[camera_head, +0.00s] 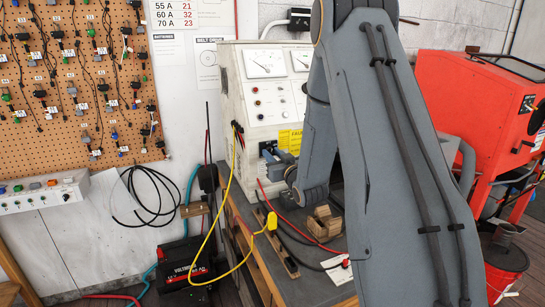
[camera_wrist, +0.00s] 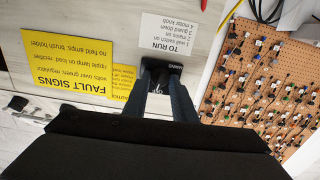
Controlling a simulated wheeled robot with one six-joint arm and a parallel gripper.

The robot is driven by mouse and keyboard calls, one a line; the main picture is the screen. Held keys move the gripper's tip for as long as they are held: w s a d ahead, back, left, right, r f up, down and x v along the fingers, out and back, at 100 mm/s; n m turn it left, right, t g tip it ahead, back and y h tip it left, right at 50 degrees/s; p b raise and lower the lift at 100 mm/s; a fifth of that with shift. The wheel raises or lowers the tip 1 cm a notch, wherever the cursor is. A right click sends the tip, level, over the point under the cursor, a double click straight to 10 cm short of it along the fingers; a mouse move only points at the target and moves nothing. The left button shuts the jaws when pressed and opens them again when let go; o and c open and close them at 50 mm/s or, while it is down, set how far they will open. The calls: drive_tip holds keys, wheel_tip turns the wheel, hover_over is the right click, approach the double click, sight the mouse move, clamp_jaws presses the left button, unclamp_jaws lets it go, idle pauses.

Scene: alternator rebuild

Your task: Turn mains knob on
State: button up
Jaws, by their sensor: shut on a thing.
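The mains knob (camera_wrist: 157,88) is a small dark knob on a black plate, seen in the wrist view beside a label reading MAINS. My gripper (camera_wrist: 160,80) has its two blue-grey fingers shut on the knob, one on each side. The fingers hide much of it, and I cannot tell which way it is turned. In the head view my gripper (camera_head: 268,151) reaches the lower front of the cream test bench panel (camera_head: 262,105), below its dials. The knob itself is hidden there.
A yellow FAULT SIGNS sheet (camera_wrist: 65,62) and a white TO RUN sheet (camera_wrist: 174,38) are beside the knob. A wooden block (camera_head: 324,223) and cables lie on the bench below. A pegboard (camera_head: 75,85) hangs left. A red cabinet (camera_head: 465,110) stands right.

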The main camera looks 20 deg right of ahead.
drive_tip(key=m+b, duration=0.1)
drive_tip(key=m, duration=0.4)
drive_tip(key=shift+m+b, duration=0.3)
drive_tip(key=shift+m, duration=2)
drive_tip(key=o, duration=1)
drive_tip(key=shift+o, duration=0.2)
drive_tip(key=s+b, duration=0.2)
drive_tip(key=s, duration=0.6)
